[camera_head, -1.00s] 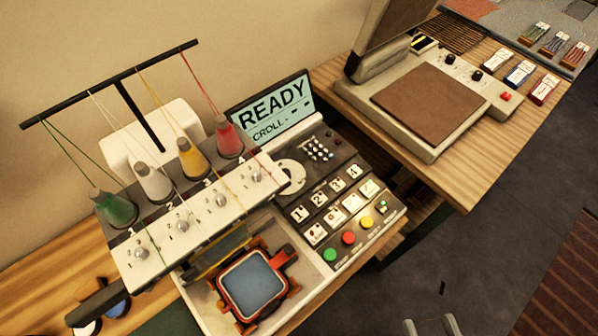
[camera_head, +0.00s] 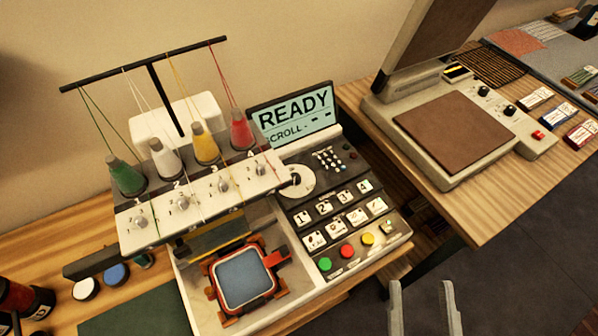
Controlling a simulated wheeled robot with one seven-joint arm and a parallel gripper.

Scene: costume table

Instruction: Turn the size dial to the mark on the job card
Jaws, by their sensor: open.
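A round white dial (camera_head: 298,181) with a dark pointer sits on the embroidery machine's control panel, just below the screen. It is likely the size dial; its marks are too small to read. My gripper (camera_head: 421,284) is at the bottom edge of the view, to the right of the machine and below the dial in the picture. Its two fingers are apart with nothing between them. I cannot make out a job card for certain.
The screen (camera_head: 292,115) reads READY and SCROLL. Thread cones, a hoop (camera_head: 243,278) and several panel buttons surround the dial. A heat press (camera_head: 458,130) stands on the right table (camera_head: 465,215). Dark floor shows between my gripper and that table.

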